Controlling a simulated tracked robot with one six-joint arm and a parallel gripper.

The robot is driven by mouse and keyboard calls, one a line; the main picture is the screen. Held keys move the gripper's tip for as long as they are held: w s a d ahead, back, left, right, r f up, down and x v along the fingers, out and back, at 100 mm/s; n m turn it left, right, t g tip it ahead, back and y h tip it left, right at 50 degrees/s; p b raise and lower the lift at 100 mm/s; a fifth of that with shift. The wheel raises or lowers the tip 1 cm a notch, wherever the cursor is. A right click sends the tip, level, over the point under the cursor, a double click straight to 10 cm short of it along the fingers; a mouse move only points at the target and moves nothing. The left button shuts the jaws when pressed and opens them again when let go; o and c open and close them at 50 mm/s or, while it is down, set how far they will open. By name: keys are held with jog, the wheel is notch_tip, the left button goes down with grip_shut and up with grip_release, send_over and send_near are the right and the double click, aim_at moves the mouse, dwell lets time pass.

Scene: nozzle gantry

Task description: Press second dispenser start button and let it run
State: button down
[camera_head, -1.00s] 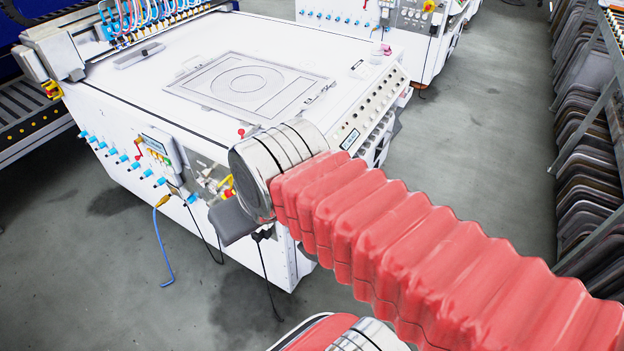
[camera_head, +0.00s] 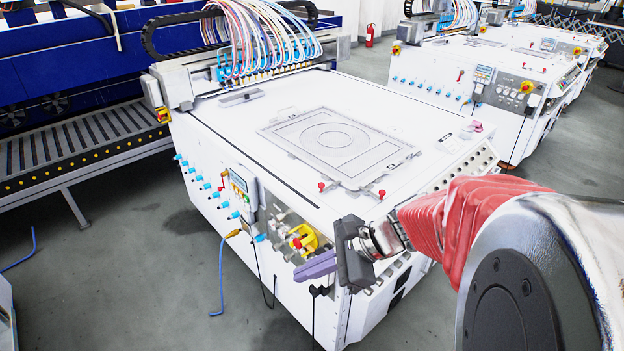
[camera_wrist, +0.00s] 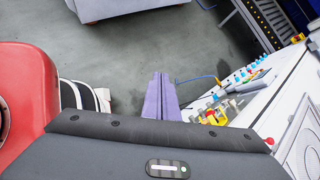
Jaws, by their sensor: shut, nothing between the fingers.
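A white dispenser machine (camera_head: 310,95) with a nozzle gantry stands in front of me. A small control panel (camera_head: 240,190) with coloured buttons is on its left side face. Next to it is a yellow and red rotary switch (camera_head: 302,237). My gripper (camera_head: 312,268) has purple fingers, closed together and empty, near the machine's front corner, below and right of the switch. In the wrist view the closed fingers (camera_wrist: 160,98) point past the machine's side, with the switch to their right. More white dispensers (camera_head: 465,60) stand behind; I cannot tell which is the second, nor make out a start button.
A roller conveyor (camera_head: 80,130) and a blue machine (camera_head: 60,60) are at the left. A blue cable (camera_head: 221,280) hangs from the near machine's side. Blue fittings (camera_head: 205,187) stick out along that side. Grey floor (camera_head: 120,260) is clear at lower left.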

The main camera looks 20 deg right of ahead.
jog(key=w+d+f+m+t+h, duration=0.1)
jog(key=w+d+f+m+t, duration=0.2)
jog(key=d+m, duration=0.5)
jog(key=w+d+m+t, duration=0.3)
jog(key=d+m+t, duration=0.1)
jog(key=d+m, duration=0.35)
jog(key=s+d+f+m+t+h, duration=0.1)
jog(key=d+f+m+t+h, duration=0.1)
jog(key=d+m, duration=0.3)
jog(key=s+d+f+m+t+h, duration=0.1)
jog(key=d+m+h, duration=0.3)
jog(key=d, duration=0.6)
jog(key=shift+d+f+m+t, duration=0.25)
jog(key=shift+f+m+t, duration=0.15)
jog(key=shift+f+m, duration=0.55)
jog(key=shift+w+a+f, duration=0.3)
jog(key=shift+w+f, duration=0.5)
jog(key=shift+f, duration=0.35)
jog(key=shift+w+a+f, duration=0.3)
jog(key=shift+w+f, duration=0.45)
jog(key=shift+f, duration=0.45)
jog(key=shift+w+a+f, duration=0.3)
jog(key=shift+w+f, duration=0.5)
jog(key=shift+f, duration=0.35)
